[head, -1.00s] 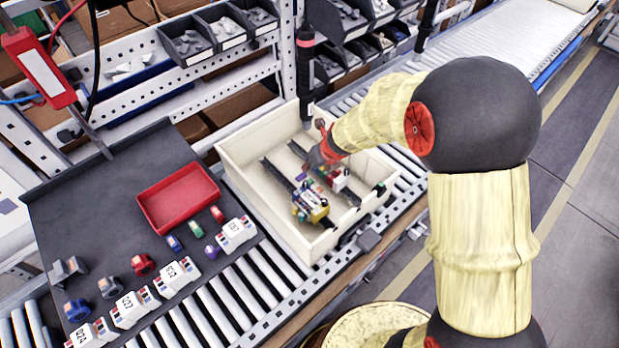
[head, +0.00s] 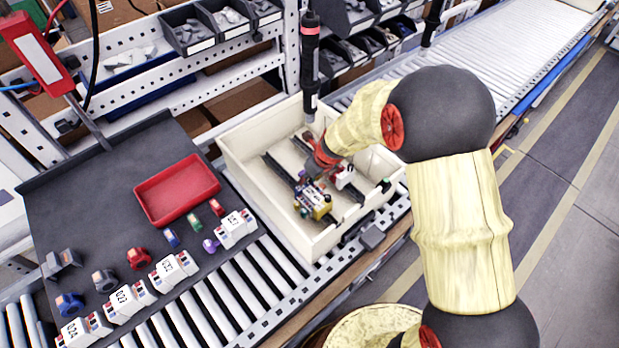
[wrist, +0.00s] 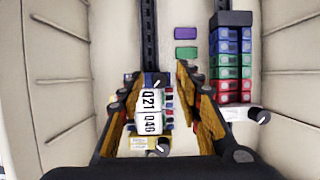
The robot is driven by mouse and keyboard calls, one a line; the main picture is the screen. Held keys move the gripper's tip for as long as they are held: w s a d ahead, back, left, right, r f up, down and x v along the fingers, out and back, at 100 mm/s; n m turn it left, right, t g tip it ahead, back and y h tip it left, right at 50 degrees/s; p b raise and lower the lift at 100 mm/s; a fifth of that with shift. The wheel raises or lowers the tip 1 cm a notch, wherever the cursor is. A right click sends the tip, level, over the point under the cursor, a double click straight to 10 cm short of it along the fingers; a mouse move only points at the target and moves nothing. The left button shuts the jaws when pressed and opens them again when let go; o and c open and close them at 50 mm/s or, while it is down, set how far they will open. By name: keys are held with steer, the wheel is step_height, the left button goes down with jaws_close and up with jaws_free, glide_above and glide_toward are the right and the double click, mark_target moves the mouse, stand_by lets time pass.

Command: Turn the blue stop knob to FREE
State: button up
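No knob I can surely name as the blue stop knob shows. In the wrist view a small dark knob with a white pointer (wrist: 155,80) sits at the far end of the white labelled modules (wrist: 149,111); its colour is hard to tell. Another dark knob (wrist: 160,147) sits at their near end. My gripper (wrist: 154,77) is open, its orange-brown fingers on either side of these modules, with a clear gap on the right. In the head view my gripper (head: 322,160) is low inside the cream crate (head: 245,165), partly hidden by my wrist. The screwdriver (head: 310,62) hangs upright behind it.
Blue, green and red blocks (wrist: 233,65) stand on the right rail, with a knob (wrist: 258,114) nearby. The crate walls surround my gripper. Left of it are a red tray (head: 150,212), several white modules (head: 124,302) and a blue part (head: 70,303).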

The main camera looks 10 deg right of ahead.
steer(key=c, duration=0.3)
jaws_close()
stand_by(0.3)
